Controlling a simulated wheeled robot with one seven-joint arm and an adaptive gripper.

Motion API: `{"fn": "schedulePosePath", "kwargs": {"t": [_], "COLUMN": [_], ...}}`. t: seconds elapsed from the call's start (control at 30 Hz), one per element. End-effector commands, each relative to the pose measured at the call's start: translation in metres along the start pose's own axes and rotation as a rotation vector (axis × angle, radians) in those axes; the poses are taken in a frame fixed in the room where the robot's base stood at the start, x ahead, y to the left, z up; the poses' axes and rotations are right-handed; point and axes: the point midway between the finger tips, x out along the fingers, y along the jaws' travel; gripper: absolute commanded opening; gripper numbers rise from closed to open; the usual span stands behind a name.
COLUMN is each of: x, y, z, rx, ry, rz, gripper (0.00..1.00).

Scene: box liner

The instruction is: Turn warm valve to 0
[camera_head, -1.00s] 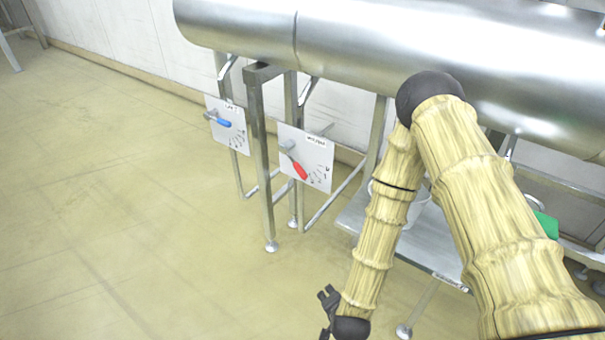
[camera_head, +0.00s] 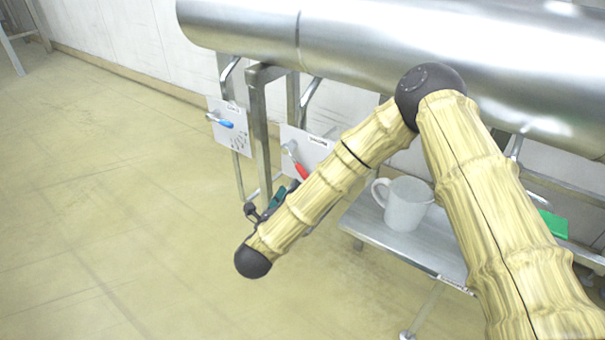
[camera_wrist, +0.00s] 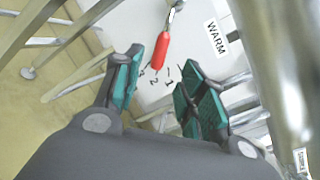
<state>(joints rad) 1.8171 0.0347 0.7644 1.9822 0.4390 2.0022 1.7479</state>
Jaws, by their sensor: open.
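The warm valve's red handle (camera_head: 300,171) sits on a white panel (camera_head: 312,147), partly hidden behind my forearm in the head view. In the wrist view the red handle (camera_wrist: 161,50) hangs from a metal stem, its tip near the marks that look like 3 and 2. A mark 1 lies to the right, and a WARM label (camera_wrist: 216,37) is beside it. My gripper (camera_wrist: 163,62) is open, with its green-padded fingers on either side of the line to the handle. No contact is visible. The gripper (camera_head: 268,203) shows partly in the head view, in front of the panel.
A second white panel with a blue handle (camera_head: 222,122) stands to the left. A metal post (camera_head: 261,130) is between the panels. A large steel cylinder (camera_head: 350,40) runs above. A white mug (camera_head: 406,205) stands on a metal table (camera_head: 400,240) at right. The floor at left is clear.

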Motion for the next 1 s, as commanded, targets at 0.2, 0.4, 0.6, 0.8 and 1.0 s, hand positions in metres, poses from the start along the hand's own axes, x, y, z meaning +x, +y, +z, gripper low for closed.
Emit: {"fn": "schedulePosePath", "kwargs": {"t": [0.2,0.4,0.6,0.8,1.0], "x": [0.027,0.059,0.085,0.097,0.099], "y": [-0.001,-0.001,-0.001,-0.001,0.0], "z": [0.0,-0.001,-0.001,-0.001,-0.001], "rx": [-0.001,-0.003,-0.003,-0.003,-0.004], "ry": [-0.001,0.0,0.0,0.0,0.0], "rz": [-0.003,-0.002,-0.001,0.0,0.001], "gripper": [0.41,0.41,0.41,0.41,0.41]}}
